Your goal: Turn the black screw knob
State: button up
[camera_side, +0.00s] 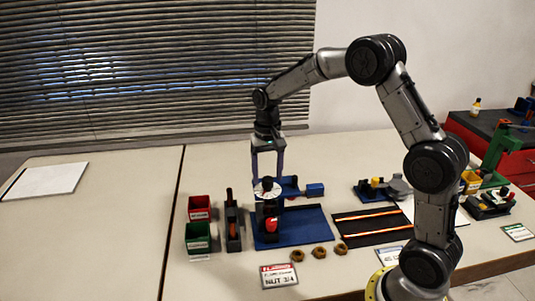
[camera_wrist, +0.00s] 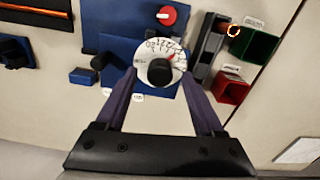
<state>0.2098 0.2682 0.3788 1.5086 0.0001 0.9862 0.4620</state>
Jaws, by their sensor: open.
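The black screw knob (camera_wrist: 160,71) sits at the centre of a round white dial (camera_wrist: 149,52) with printed numbers and a short red mark. In the side view the dial (camera_side: 262,190) faces up on top of the gauge rig, which stands on a blue base plate (camera_side: 305,230). My gripper (camera_wrist: 159,73) is open, with its two purple fingers spread to either side of the dial and the knob between their tips in the wrist view. In the side view my gripper (camera_side: 268,172) points down from above the dial. I cannot tell whether the fingertips touch the dial. Nothing is held.
A red knob (camera_wrist: 167,15) is on the rig's front. Beside it are a dark tool holder (camera_side: 233,225), a red bin (camera_side: 199,207) and a green bin (camera_side: 197,238). Brass nuts (camera_side: 319,251) and a black mat (camera_side: 372,226) lie nearby. The table's left side is mostly clear.

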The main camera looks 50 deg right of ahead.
aim_at(268, 178)
notch_tip(268, 178, up, 13)
dwell(0.3)
jog(key=s+a+r+n+t, duration=0.1)
jog(key=s+a+r+t, duration=0.15)
jog(key=s+r, duration=0.35)
jog(key=s+a+r+n+t, duration=0.1)
jog(key=s+a+r, duration=0.25)
jog(key=s, duration=0.45)
jog(key=s+a+f+n+t, duration=0.2)
jog(key=s+f+n, duration=0.3)
jog(key=s+f, duration=0.5)
jog(key=s+a, duration=0.1)
jog(key=s, duration=0.1)
jog(key=shift+s+f+n, duration=0.25)
jog(key=shift+s+n, duration=0.05)
jog(key=shift+s, duration=0.1)
jog(key=shift+a, duration=0.1)
dwell(1.4)
